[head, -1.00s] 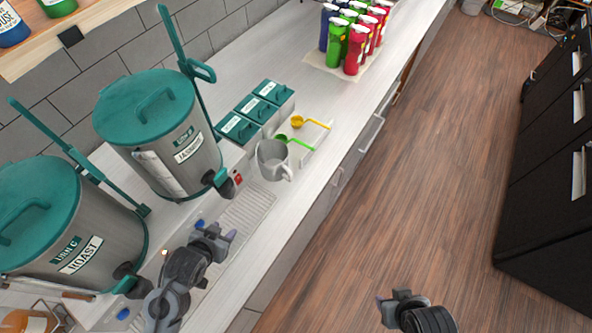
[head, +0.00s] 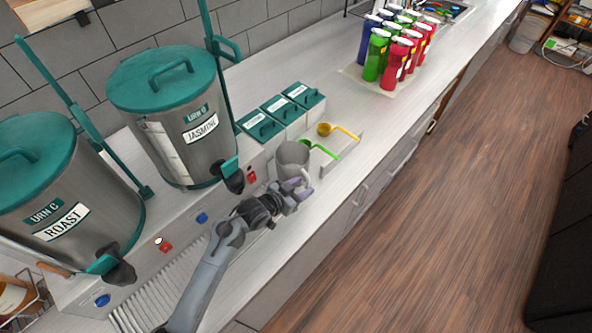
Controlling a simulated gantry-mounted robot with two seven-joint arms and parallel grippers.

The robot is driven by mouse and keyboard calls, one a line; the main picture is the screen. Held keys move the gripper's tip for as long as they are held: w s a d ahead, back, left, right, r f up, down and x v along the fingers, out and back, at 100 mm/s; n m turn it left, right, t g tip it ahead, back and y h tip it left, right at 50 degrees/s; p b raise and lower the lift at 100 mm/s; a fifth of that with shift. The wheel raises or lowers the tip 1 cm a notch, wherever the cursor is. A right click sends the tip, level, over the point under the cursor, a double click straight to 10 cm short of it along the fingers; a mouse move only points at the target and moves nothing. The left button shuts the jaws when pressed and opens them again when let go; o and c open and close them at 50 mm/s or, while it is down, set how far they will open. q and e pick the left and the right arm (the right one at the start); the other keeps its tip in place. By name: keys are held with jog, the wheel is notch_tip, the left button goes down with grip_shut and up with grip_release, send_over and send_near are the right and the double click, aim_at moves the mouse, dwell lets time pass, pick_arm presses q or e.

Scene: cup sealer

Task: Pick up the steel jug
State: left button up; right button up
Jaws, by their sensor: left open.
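The steel jug (head: 291,158) is a grey, open-topped cup standing upright on the white counter, in front of the teal-lidded boxes. Its handle side faces the front of the counter. My left gripper (head: 298,188) is open at the jug's near side, by the handle. The fingers overlap the handle in the picture, and I cannot tell whether they touch it. My right gripper is out of view.
The urn labelled JASMINE (head: 175,125) stands left of the jug, with its tap close by. A tray (head: 340,160) with green and yellow scoops lies just right. Teal-lidded boxes (head: 283,113) stand behind. Colourful bottles (head: 390,55) stand farther back.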

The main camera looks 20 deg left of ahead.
pick_arm(q)
jog(key=shift+x, duration=2.8)
grip_shut()
